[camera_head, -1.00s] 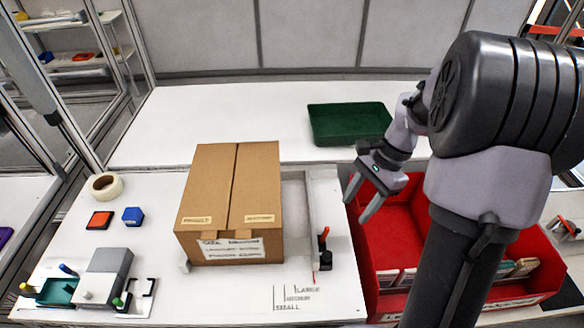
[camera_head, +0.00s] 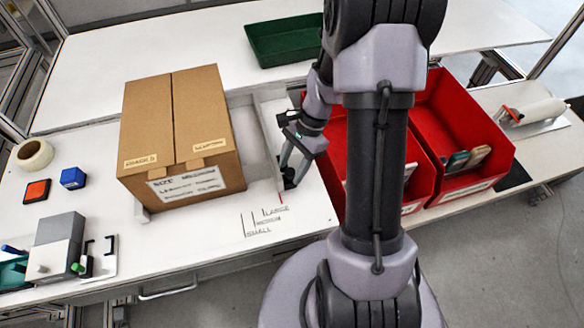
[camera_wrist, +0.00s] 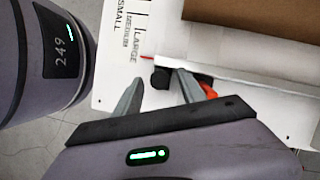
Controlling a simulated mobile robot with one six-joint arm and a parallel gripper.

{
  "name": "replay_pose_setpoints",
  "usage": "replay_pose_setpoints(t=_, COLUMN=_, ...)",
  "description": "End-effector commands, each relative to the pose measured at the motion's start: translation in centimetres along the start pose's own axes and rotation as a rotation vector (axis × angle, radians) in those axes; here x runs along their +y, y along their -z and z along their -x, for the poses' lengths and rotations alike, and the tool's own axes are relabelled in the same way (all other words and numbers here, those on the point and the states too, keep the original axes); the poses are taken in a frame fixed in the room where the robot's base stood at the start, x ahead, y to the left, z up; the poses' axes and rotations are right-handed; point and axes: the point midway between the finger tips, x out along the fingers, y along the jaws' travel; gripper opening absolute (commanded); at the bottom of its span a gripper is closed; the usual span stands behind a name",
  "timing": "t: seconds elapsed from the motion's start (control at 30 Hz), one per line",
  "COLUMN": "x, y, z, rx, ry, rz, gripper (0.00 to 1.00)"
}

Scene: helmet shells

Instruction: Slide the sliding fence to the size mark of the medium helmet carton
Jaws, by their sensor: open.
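The cardboard carton (camera_head: 180,125) stands closed on the white bench, its front label facing me. The sliding fence (camera_head: 268,130) is a pale upright plate to the right of the carton, with a gap between them. The fence also shows in the wrist view (camera_wrist: 245,77). Its red pointer (camera_wrist: 147,57) is by the LARGE line, the rightmost of the size marks (camera_head: 265,218); MEDIUM and SMALL lie further left. My gripper (camera_head: 291,172) is open at the fence's front end. In the wrist view its fingers (camera_wrist: 158,88) straddle a black knob (camera_wrist: 160,77); contact is unclear.
A red lever (camera_wrist: 208,89) sits beside one finger. Red bins (camera_head: 455,110) stand right of the fence, partly behind my arm. A green tray (camera_head: 283,42) is at the back. Tape (camera_head: 34,155) and small blocks lie at left.

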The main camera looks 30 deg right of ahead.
Motion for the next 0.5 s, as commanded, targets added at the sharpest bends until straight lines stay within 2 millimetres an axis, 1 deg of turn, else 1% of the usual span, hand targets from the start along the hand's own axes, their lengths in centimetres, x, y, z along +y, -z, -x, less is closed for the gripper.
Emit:
replay_pose_setpoints(t=0.13, x=0.0, y=-0.03, z=0.07, rx=0.0, ry=0.0, rz=0.0, gripper=0.48)
replay_pose_setpoints(t=0.17, x=0.0, y=-0.03, z=0.07, rx=0.0, ry=0.0, rz=0.0, gripper=0.46)
replay_pose_setpoints(t=0.2, x=0.0, y=-0.03, z=0.07, rx=0.0, ry=0.0, rz=0.001, gripper=0.38)
replay_pose_setpoints(t=0.4, x=0.0, y=-0.03, z=0.08, rx=0.0, ry=0.0, rz=0.001, gripper=0.0)
replay_pose_setpoints(t=0.5, x=0.0, y=-0.03, z=0.08, rx=0.0, ry=0.0, rz=0.001, gripper=0.0)
